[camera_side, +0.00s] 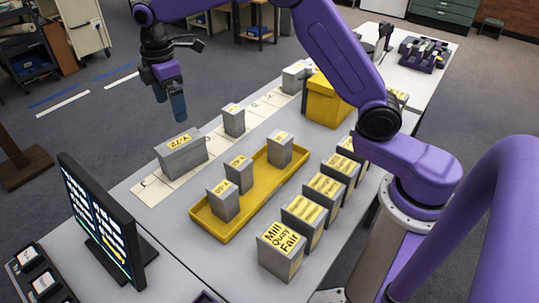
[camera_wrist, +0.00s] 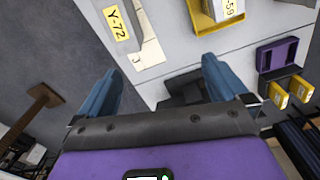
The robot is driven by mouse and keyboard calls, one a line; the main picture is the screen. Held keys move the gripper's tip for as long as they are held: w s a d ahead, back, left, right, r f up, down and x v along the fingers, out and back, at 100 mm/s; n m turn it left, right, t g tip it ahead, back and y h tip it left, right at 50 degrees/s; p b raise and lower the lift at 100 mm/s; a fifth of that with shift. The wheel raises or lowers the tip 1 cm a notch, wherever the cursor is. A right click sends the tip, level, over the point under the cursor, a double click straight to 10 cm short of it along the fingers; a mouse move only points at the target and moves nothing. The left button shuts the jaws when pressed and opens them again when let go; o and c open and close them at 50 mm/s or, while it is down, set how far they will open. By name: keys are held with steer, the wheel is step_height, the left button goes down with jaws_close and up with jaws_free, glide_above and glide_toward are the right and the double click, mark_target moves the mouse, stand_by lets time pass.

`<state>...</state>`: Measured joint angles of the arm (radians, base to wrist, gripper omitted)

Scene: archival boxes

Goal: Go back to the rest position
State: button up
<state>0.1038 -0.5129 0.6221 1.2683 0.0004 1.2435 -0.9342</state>
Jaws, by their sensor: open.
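My gripper (camera_side: 178,108) hangs above and beyond the far edge of the table, with blue fingers pointing down. In the wrist view its fingers (camera_wrist: 160,75) are apart with nothing held between them. A grey box labelled Y-72 (camera_side: 181,159) stands on a cream lettered strip (camera_side: 148,190), below and near my gripper. It also shows at the top left of the wrist view (camera_wrist: 126,40). Two more grey boxes, a middle one (camera_side: 233,123) and a far one (camera_side: 293,80), stand along the strip. My gripper touches none of them.
A yellow tray (camera_side: 211,234) holds three small grey boxes. Several larger grey boxes with yellow labels, including Mill Quay Fair (camera_side: 281,255), line the right side. A yellow bin (camera_side: 325,104) stands behind. A monitor (camera_side: 95,222) stands at front left. Open floor lies left of the table.

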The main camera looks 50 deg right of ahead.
steer(key=s+r+m, duration=0.1)
steer(key=s+r, duration=0.1)
steer(key=s, duration=1.6)
steer(key=s+d+f+m, duration=0.1)
steer(key=s+d, duration=0.4)
steer(key=s, duration=0.5)
steer(key=s+d+f, duration=0.2)
steer(key=s+d, duration=0.4)
steer(key=s, duration=0.5)
steer(key=shift+d+f+m, duration=0.15)
steer(key=shift+d+m, duration=0.1)
steer(key=shift+m, duration=0.15)
